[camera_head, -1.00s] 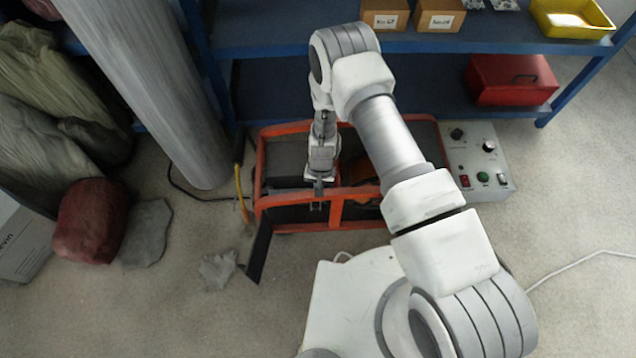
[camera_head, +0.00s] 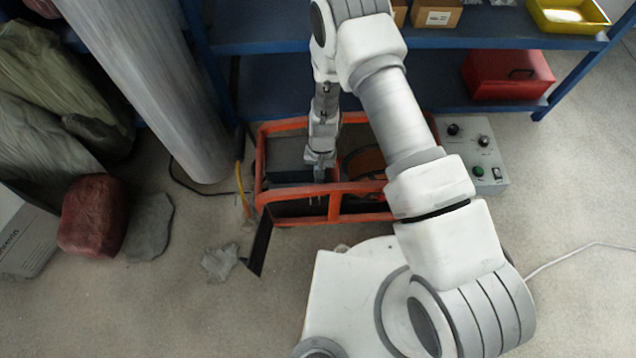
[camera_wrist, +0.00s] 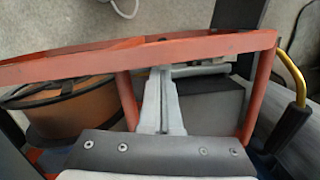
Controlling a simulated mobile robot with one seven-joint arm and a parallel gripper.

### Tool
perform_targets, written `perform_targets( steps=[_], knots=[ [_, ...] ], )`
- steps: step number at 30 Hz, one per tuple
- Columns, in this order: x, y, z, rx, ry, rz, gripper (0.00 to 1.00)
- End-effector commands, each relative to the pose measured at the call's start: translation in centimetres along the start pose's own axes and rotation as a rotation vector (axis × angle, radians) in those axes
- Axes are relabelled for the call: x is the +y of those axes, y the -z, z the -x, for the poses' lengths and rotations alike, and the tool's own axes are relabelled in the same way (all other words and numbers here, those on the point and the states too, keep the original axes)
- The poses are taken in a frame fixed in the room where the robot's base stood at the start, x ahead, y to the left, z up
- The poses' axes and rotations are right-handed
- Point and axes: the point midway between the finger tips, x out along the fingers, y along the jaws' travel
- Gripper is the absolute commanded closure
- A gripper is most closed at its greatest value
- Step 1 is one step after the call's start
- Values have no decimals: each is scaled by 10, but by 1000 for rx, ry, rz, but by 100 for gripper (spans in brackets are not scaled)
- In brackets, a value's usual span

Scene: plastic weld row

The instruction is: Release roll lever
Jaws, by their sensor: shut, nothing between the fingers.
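A thin yellow lever-like rod (camera_head: 240,188) stands at the left end of the orange-red frame machine (camera_head: 350,217). In the wrist view, a bent yellow rod (camera_wrist: 291,72) with a dark lower part shows at the right edge, apart from my fingers. I cannot tell for sure that it is the roll lever. A brown roll (camera_wrist: 75,108) sits inside the frame, left of my fingers; in the head view my arm partly covers it. My gripper (camera_head: 319,178) is shut and empty, over the frame's interior. In the wrist view its fingers (camera_wrist: 163,72) reach towards the red front bar.
A grey control box (camera_head: 472,155) with knobs and a green button stands right of the frame. Blue shelving (camera_head: 290,88) rises behind, with a red case (camera_head: 508,76) on it. A large grey column (camera_head: 150,90) stands left. Dark cable lies on the floor beside the frame.

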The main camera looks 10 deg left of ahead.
Motion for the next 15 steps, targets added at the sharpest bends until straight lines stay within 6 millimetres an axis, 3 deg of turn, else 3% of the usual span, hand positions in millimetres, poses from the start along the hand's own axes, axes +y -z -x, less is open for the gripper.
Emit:
perform_targets(
  steps=[1,6,15],
  knots=[
    [0,1,19,3,1,0,100],
    [0,0,56,2,1,0,100],
    [0,0,90,-1,0,0,100]
  ],
)
